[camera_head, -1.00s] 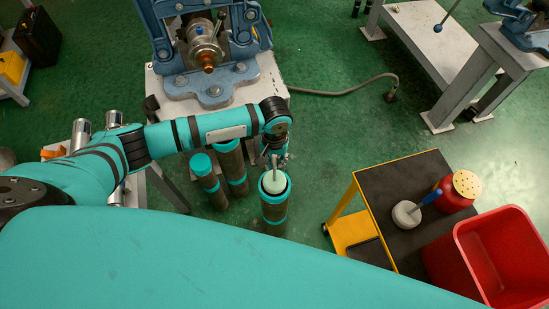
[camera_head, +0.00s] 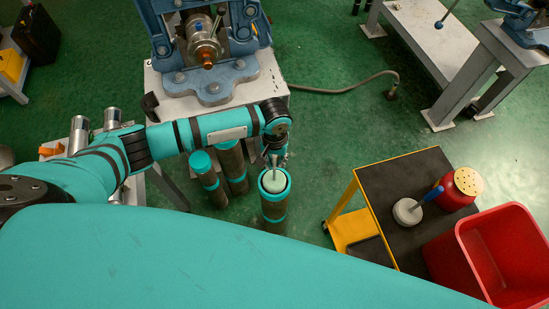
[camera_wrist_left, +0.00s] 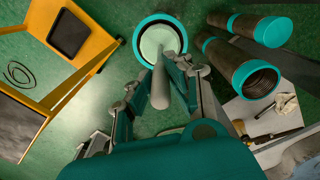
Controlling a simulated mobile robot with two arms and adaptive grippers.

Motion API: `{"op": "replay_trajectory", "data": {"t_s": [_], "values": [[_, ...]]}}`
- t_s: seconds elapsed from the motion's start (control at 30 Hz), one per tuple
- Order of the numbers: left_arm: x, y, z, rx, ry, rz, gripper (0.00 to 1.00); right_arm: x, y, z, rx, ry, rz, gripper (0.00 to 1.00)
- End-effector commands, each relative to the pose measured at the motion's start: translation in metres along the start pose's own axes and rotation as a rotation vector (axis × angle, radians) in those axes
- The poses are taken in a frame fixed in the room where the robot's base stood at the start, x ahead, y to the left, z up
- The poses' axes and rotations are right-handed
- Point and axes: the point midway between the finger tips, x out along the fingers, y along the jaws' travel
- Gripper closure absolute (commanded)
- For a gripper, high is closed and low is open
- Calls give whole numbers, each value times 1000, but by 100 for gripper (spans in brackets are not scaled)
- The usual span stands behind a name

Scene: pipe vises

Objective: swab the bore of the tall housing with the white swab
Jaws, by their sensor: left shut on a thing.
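My left gripper (camera_head: 277,159) is shut on the grey handle of the white swab (camera_head: 273,182), above the tall housing (camera_head: 274,211). The housing is a dark upright cylinder with teal bands. The swab's pale round head is at the housing's mouth, inside the teal rim, with a dark gap around it. In the left wrist view the swab handle (camera_wrist_left: 160,88) runs from between my fingers (camera_wrist_left: 170,82) to the head, framed by the teal rim (camera_wrist_left: 137,36). How deep the head sits in the bore I cannot tell. My right gripper is not in view.
Two more teal-banded cylinders (camera_head: 208,182) (camera_head: 233,166) stand just left. A yellow-framed cart (camera_head: 390,172) at right carries a pale disc with a blue handle (camera_head: 407,211) and a red can (camera_head: 459,188). A red bin (camera_head: 487,245) is beside it. A blue vise (camera_head: 212,88) stands behind.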

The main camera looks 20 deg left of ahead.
Motion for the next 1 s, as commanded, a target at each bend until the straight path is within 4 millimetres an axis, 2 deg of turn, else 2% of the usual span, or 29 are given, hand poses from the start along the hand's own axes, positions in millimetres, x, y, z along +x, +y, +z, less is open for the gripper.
{"op": "replay_trajectory", "data": {"t_s": [1.0], "values": [[26, 0, 0, -1, 0, 1, 100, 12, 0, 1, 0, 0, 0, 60]]}}
